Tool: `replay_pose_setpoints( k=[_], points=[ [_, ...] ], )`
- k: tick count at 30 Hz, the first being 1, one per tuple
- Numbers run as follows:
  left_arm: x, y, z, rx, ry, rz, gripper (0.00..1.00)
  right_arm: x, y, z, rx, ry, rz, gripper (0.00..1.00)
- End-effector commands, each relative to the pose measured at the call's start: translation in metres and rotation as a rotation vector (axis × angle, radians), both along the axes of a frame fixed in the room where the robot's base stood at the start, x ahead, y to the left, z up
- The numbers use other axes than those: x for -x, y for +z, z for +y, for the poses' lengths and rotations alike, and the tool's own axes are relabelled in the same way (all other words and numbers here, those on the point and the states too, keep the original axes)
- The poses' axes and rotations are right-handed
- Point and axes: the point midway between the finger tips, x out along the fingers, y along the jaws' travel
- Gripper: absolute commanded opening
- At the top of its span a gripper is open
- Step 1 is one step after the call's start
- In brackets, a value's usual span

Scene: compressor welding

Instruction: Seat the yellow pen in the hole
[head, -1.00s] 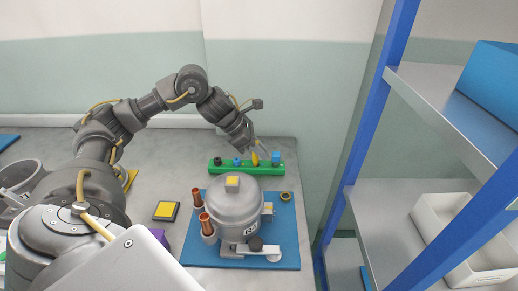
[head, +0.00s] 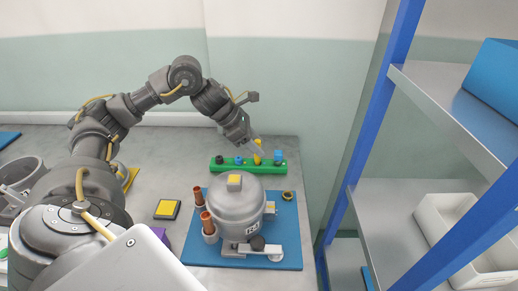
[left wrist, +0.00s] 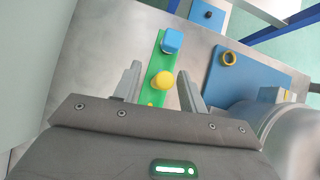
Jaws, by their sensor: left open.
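The green block (head: 228,170) lies behind the compressor and carries a row of small coloured pieces. The yellow pen (head: 257,146) stands at it, close to upright, between a blue round piece and a blue block. My left gripper (head: 256,147) is open beside the pen, its fingers pointing down toward the block. In the left wrist view, the yellow pen (left wrist: 161,80) shows between the two spread fingers, with visible gaps on both sides. The pen's foot is hidden, so I cannot tell how deep it sits. My right gripper is out of view.
The grey compressor (head: 236,205) with copper pipes stands on a blue mat (head: 290,232) just in front of the block. A brass ring (head: 288,196) lies on the mat. Blue-posted shelving (head: 375,130) rises at the right. A black-yellow pad (head: 167,209) lies left.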

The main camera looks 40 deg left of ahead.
Motion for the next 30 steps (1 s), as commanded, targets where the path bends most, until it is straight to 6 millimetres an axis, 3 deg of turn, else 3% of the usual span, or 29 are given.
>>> replay_pose_setpoints(
  k=[1, 12, 30],
  points=[
    [0.005, 0.003, 0.007, -0.002, 0.002, -0.002, 0.42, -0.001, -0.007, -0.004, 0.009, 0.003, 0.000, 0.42],
    [0.032, 0.052, 0.038, 0.003, 0.002, 0.001, 0.42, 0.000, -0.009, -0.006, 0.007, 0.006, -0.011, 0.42],
    [0.037, 0.059, 0.042, 0.005, 0.000, 0.002, 0.42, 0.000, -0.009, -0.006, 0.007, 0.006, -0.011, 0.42]
  ],
)
